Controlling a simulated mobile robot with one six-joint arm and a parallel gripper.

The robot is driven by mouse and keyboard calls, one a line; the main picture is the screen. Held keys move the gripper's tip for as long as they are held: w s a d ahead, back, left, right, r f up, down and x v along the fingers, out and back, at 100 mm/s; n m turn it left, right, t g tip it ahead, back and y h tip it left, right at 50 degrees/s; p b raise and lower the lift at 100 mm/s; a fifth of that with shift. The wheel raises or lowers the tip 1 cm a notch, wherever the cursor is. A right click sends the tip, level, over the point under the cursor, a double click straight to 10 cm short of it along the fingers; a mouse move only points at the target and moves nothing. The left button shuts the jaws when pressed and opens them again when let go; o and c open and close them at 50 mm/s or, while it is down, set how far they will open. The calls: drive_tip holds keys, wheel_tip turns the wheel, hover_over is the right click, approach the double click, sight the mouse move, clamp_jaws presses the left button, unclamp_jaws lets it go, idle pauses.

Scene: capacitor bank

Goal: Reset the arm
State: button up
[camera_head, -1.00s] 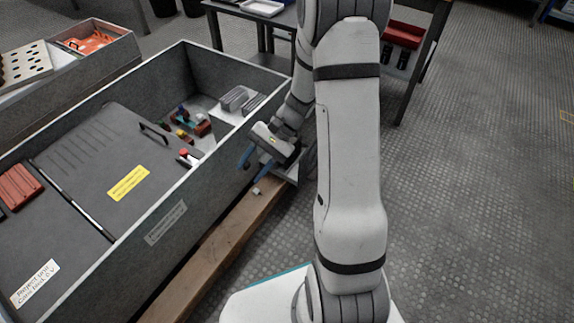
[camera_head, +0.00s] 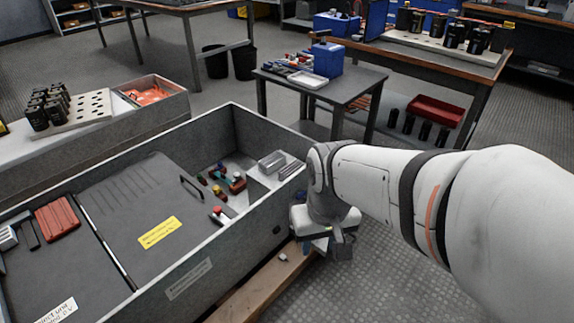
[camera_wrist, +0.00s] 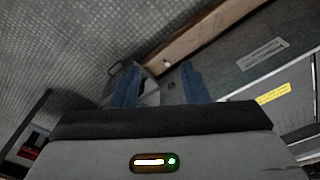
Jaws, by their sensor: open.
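The open cabinet holds a dark panel with a yellow label (camera_head: 160,232), and several small coloured parts. A small table (camera_head: 352,90) with a white tray (camera_head: 308,80) stands behind. A workbench (camera_head: 440,62) is at the back right. The floor at lower centre is clear.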

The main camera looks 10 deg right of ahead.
wheel_tip(320, 180, up, 38)
drive_tip(key=t+p, duration=0.1)
drive_tip(key=p, duration=3.3)
drive_tip(key=shift+s+f, duration=0.25)
